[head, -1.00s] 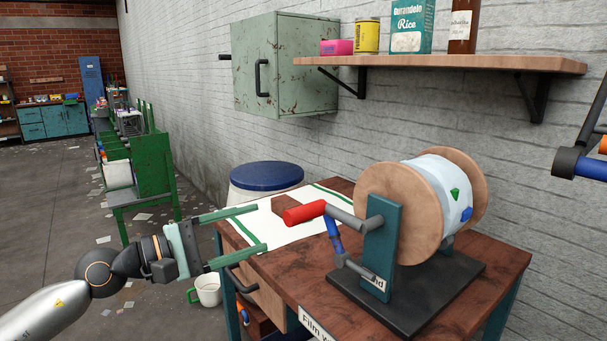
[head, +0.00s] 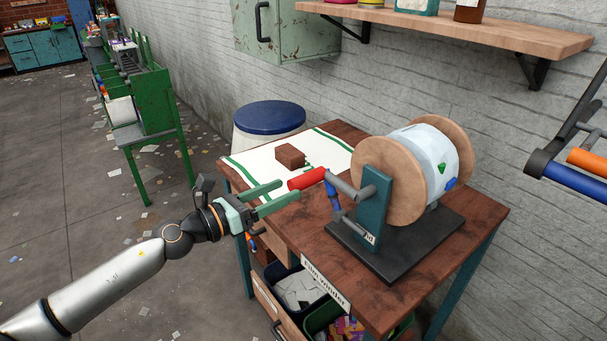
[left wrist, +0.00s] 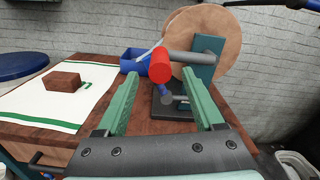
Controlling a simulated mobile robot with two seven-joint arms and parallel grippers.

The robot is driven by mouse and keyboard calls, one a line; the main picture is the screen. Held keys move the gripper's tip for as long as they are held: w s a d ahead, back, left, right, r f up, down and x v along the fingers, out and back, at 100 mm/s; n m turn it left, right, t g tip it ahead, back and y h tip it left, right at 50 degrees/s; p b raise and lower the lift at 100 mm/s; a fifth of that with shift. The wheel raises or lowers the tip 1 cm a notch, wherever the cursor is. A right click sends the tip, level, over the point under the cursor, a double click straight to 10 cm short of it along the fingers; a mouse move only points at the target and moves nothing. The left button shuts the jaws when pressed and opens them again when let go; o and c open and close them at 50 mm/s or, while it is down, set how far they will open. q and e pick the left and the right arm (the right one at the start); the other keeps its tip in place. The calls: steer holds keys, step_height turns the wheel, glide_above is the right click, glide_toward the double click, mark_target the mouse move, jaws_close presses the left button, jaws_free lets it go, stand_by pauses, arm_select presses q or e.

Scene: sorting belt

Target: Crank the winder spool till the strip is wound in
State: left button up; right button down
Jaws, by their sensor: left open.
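The winder spool (head: 405,195) has pale wooden discs and a white wound core, on a dark base (head: 400,247) with a teal upright (head: 373,212). Its crank ends in a red handle (head: 306,179); the handle also shows in the left wrist view (left wrist: 159,66). A white strip with green edges (head: 255,160) lies on the table, a brown block (head: 290,156) on it. My left gripper (head: 282,194) is open and empty, its green fingers pointing at the red handle, which shows between and beyond the fingertips in the left wrist view. My right gripper is not in view.
The wooden table (head: 310,235) carries the winder. An open drawer (head: 275,312) with bins juts out below its front edge. A wooden shelf (head: 470,30) and green cabinet (head: 290,25) hang on the wall. A blue-lidded drum (head: 269,118) stands behind the table.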

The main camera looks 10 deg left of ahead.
mark_target(303, 182)
arm_select(q)
steer(key=x, duration=0.6)
steer(key=shift+w+d, duration=0.1)
steer(key=shift+w, duration=0.05)
steer(key=shift+f, duration=0.1)
jaws_close()
stand_by(1.2)
